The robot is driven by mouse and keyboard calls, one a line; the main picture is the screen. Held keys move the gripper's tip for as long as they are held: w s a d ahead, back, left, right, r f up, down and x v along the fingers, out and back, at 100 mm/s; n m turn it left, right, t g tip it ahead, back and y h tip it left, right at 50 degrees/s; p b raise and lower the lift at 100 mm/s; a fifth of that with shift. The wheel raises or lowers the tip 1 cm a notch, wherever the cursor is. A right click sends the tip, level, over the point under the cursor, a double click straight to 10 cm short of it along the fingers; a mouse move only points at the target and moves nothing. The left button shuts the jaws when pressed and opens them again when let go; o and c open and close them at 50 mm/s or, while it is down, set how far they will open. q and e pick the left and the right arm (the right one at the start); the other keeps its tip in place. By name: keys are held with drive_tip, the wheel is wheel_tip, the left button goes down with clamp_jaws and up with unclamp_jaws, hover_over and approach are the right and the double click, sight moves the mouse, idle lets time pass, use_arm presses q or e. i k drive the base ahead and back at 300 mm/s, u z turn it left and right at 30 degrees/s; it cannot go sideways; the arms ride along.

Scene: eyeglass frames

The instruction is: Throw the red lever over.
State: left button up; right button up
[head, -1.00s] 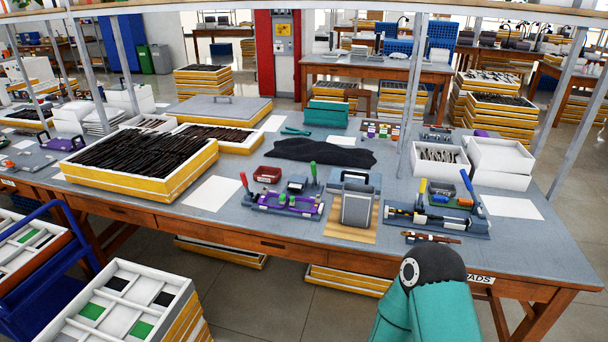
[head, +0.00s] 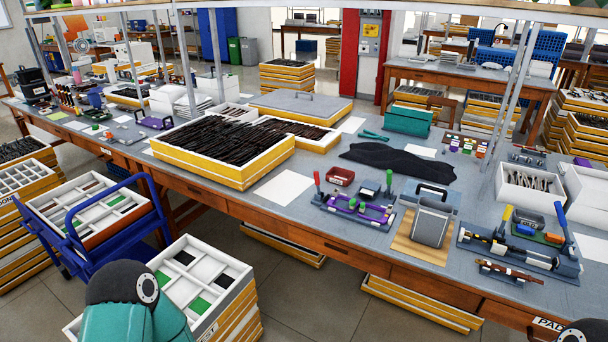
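The red lever (head: 317,181) stands upright at the left end of a fixture with a purple part (head: 360,210) on the grey workbench. A green-handled lever (head: 388,180) stands at the same fixture's right side. Neither of my grippers shows in the head view. A teal link of my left arm fills the bottom left, and only a dark tip of my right arm shows at the bottom right corner.
A grey block on a wooden board (head: 419,250) stands right of the fixture. Further right is another fixture with yellow- and blue-handled levers (head: 515,252). A white sheet (head: 284,189) lies left. A blue cart (head: 97,215) stands before the bench.

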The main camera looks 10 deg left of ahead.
sight(317, 174)
drive_tip(key=z, duration=0.4)
drive_tip(key=i, duration=1)
drive_tip(key=u, duration=0.4)
